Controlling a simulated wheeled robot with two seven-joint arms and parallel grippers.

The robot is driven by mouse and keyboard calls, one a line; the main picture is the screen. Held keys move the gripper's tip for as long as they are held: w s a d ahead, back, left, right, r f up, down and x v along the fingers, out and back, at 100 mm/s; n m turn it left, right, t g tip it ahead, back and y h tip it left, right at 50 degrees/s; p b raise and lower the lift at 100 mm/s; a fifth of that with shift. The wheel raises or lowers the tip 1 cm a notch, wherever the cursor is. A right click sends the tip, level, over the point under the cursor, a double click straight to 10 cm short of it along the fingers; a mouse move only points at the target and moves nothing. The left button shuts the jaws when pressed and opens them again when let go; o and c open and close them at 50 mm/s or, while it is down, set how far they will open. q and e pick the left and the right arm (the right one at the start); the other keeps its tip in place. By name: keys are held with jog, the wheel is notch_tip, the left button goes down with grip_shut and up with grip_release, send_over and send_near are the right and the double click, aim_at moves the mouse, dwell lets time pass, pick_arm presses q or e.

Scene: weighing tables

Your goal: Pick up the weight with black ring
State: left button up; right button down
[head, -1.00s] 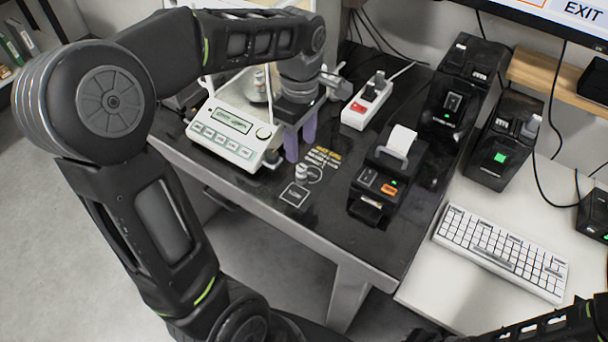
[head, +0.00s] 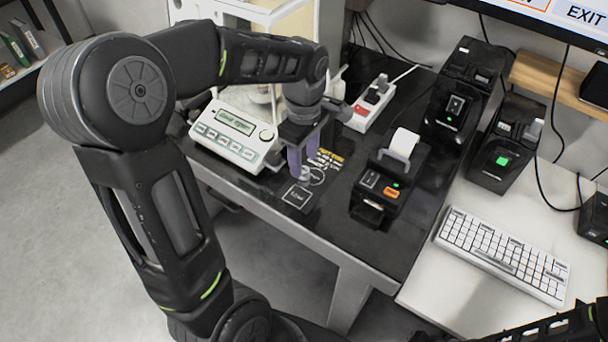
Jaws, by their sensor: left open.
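A small silvery weight (head: 304,174) stands on the black tabletop (head: 330,225), near a white-outlined square mark (head: 297,197). The colour of any ring on it is too small to tell. My left gripper (head: 304,160) points down with its purple fingers apart, at the weight. The fingers partly hide the weight's top, and I cannot tell whether they touch it. My right gripper is out of view.
A white weighing scale (head: 235,135) stands just left of my left gripper. A black label printer (head: 380,185) stands to the right, with a power strip (head: 372,103) behind. A white keyboard (head: 503,255) lies on the adjoining pale table.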

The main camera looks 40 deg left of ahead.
aim_at(304, 169)
pick_arm(q)
jog(key=shift+f, duration=1.6)
grip_shut()
